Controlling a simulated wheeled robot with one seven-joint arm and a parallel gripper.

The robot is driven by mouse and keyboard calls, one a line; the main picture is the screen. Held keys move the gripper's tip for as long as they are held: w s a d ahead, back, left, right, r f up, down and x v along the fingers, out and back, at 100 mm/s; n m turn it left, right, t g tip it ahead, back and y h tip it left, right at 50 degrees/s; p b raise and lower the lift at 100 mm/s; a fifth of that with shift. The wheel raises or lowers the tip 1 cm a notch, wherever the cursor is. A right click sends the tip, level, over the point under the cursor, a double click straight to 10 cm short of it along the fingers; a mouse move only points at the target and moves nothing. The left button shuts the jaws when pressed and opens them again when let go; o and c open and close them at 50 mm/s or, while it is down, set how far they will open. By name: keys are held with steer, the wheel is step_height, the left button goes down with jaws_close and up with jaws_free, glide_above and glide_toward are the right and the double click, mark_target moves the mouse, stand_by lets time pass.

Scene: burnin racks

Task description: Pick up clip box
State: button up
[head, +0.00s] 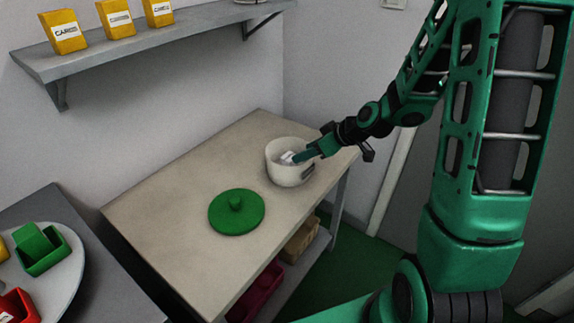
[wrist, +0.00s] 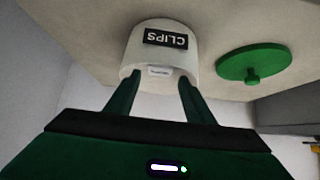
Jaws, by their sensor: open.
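A round white pot (head: 278,176) stands open near the far right corner of the table. In the wrist view the pot (wrist: 184,64) carries a dark label reading CLIPS, upside down.
A green knobbed lid (head: 236,213) lies on the table (head: 165,205), left of the pot. Bins sit on the lower shelf. A wall shelf (head: 150,42) with yellow boxes hangs above. A round tray (head: 68,285) with coloured bins is at lower left. The table's left part is clear.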

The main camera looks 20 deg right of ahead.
mark_target(289, 159)
steer(key=x, duration=0.9)
steer(key=shift+w+a+f, duration=0.15)
steer(key=shift+a+f, duration=0.05)
steer(key=shift+f, duration=0.05)
steer(key=c, duration=0.8)
